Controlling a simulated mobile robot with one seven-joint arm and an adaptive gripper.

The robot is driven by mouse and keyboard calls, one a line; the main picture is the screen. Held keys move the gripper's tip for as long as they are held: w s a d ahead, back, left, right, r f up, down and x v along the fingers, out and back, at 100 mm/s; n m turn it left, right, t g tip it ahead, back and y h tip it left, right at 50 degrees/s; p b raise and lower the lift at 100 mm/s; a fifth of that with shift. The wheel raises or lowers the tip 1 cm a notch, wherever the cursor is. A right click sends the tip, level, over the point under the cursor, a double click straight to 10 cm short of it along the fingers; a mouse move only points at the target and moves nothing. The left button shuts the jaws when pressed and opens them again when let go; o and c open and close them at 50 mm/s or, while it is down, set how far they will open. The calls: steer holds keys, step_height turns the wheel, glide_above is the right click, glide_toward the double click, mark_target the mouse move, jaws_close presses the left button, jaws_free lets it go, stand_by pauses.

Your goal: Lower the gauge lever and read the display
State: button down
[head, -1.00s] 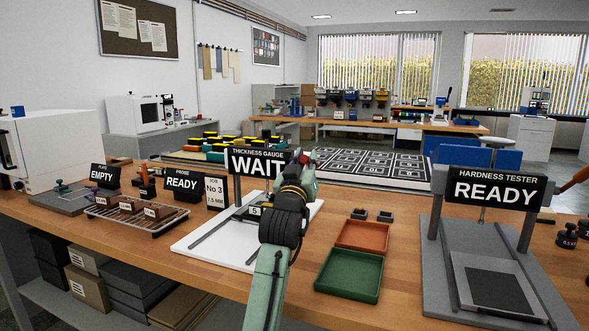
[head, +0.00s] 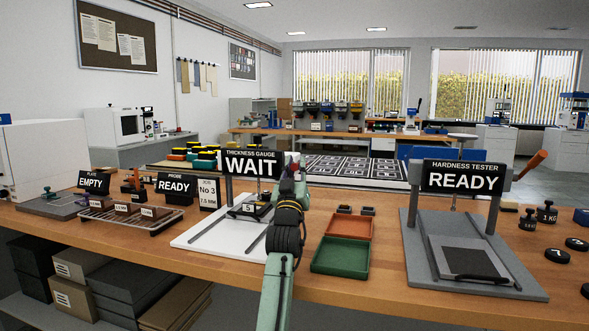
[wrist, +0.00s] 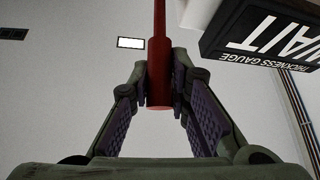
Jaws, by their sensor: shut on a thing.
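The thickness gauge stands on a white base plate (head: 195,243) on the bench, and its display (head: 252,165) reads WAIT. A small dark piece labelled 5 (head: 250,208) sits on the gauge. My gripper (wrist: 162,95) is shut on the red gauge lever (wrist: 159,62), which runs between its fingers in the wrist view. In the head view my gripper (head: 291,168) is just right of the display, and my arm covers part of the gauge and most of the lever.
A hardness tester (head: 462,180) reading READY stands to the right. An orange tray (head: 347,226) and a green tray (head: 340,256) lie between. At left are a rack with labelled blocks (head: 130,228) and signs reading EMPTY (head: 94,182) and READY (head: 175,187).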

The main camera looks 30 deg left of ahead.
steer(key=shift+d+r, duration=0.1)
steer(key=shift+r, duration=0.15)
steer(key=c, duration=1.5)
jaws_free()
steer(key=shift+f, duration=0.15)
steer(key=v, duration=1.2)
